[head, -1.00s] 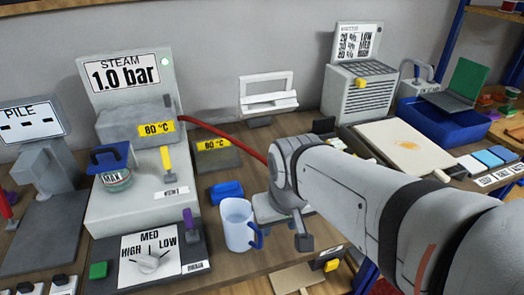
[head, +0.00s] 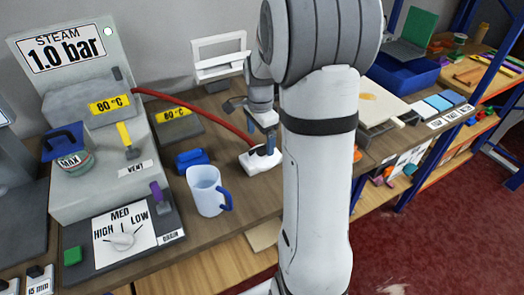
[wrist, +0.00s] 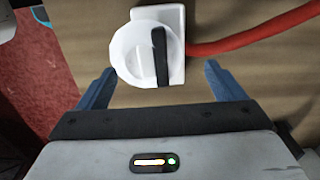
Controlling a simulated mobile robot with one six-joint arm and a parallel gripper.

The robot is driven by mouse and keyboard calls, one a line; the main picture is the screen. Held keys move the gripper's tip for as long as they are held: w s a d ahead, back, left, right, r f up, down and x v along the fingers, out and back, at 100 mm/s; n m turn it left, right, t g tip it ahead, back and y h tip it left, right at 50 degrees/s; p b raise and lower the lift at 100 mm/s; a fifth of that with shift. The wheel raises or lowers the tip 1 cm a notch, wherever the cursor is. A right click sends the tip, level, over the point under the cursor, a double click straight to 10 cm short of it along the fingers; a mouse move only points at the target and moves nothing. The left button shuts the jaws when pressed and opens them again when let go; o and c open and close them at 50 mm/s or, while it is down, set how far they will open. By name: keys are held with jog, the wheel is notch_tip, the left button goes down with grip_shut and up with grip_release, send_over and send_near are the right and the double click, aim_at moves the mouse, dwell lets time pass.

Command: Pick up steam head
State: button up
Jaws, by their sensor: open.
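The steam head (head: 261,160) is a white block with a dark upright grip, joined to a red hose (head: 195,107). It lies on the bench beside the mug, and the hose runs left to the grey steam unit (head: 100,150). In the wrist view the steam head (wrist: 143,50) shows as a white round part on a white plate, with a black bar across it. My gripper (wrist: 163,85) is open, its two blue fingers spread on either side below the steam head in the picture.
A pale blue mug (head: 205,190) stands close left of the steam head, with a blue block (head: 191,160) behind it. A white frame stand (head: 218,58) is at the back. A blue tray (head: 405,75) and a pale board (head: 378,104) lie to the right.

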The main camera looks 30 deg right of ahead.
aim_at(260, 147)
notch_tip(260, 147, down, 8)
jog(key=shift+r+p, duration=0.25)
jog(key=shift+p, duration=0.15)
jog(key=shift+w, duration=0.1)
jog(key=c, duration=1.4)
jog(key=shift+c, duration=0.2)
